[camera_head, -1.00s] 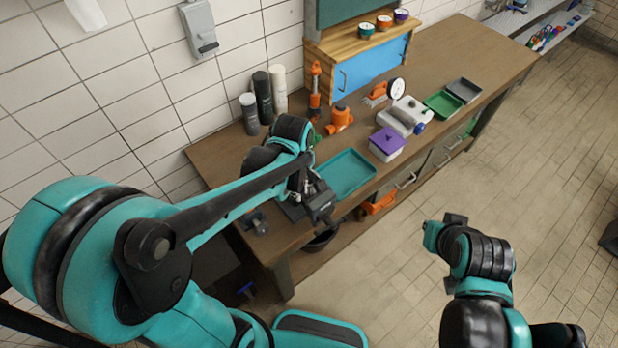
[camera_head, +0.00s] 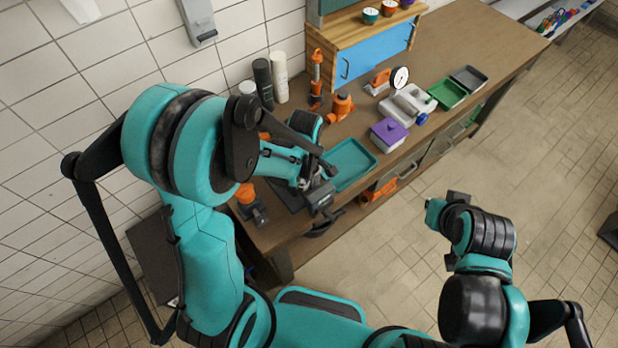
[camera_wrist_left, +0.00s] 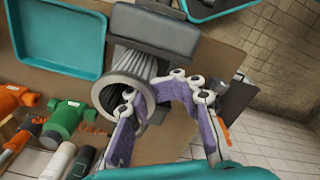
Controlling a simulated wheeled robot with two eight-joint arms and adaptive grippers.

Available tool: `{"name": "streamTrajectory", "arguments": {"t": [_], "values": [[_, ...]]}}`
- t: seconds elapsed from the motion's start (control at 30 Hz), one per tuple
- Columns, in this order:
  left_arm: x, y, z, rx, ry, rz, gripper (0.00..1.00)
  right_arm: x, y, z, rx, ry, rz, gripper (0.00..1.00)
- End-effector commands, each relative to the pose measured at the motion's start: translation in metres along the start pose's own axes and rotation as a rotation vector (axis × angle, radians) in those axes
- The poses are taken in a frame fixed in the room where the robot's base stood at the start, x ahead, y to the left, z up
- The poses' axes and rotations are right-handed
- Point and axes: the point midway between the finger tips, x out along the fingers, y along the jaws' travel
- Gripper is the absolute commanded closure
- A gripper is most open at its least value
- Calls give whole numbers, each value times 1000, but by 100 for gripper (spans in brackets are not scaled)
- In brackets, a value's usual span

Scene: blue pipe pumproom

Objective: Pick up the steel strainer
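The steel strainer (camera_wrist_left: 128,78), a ribbed grey metal cone with an open round end, shows in the left wrist view. It lies against a dark grey block (camera_wrist_left: 158,30). My left gripper (camera_wrist_left: 158,88) has its purple fingers spread apart. One finger overlaps the strainer's open end in the picture; the other is to its right. I cannot tell whether either touches it. In the head view my left gripper (camera_head: 312,182) is low over the bench's near end, and the arm largely hides the strainer. My right gripper (camera_head: 448,205) hangs over open floor, its fingers unclear.
A teal tray (camera_head: 351,165) lies beside the left gripper on the brown bench (camera_head: 452,55). An orange valve (camera_head: 341,106), a purple-lidded box (camera_head: 389,133) and a green tray (camera_head: 447,94) stand farther along. Canisters (camera_head: 263,82) stand by the wall.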

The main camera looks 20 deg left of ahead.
Motion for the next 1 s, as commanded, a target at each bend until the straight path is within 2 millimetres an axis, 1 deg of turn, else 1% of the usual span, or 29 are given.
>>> {"name": "streamTrajectory", "arguments": {"t": [0.03,0.1,0.2,0.37,0.4,0.43,0.47,0.83,1.0], "values": [[8,1,-1,-1,2,2,87,2,0,1,0,0,0,100],[14,1,-1,-1,3,2,87,2,0,2,0,0,0,100],[17,0,-1,-1,3,1,87,2,0,2,0,0,0,100],[16,0,-1,-1,3,0,87,2,0,2,0,0,0,100],[16,0,-1,-1,3,0,90,2,0,2,0,0,0,100],[16,0,-1,-1,3,0,98,2,0,2,0,0,0,100],[16,0,-2,-1,3,0,100,2,0,2,0,0,0,100],[15,0,-2,-2,4,1,100,1,0,1,0,0,0,100],[4,0,-2,-2,4,1,100,-5,0,-4,0,0,0,100]]}}
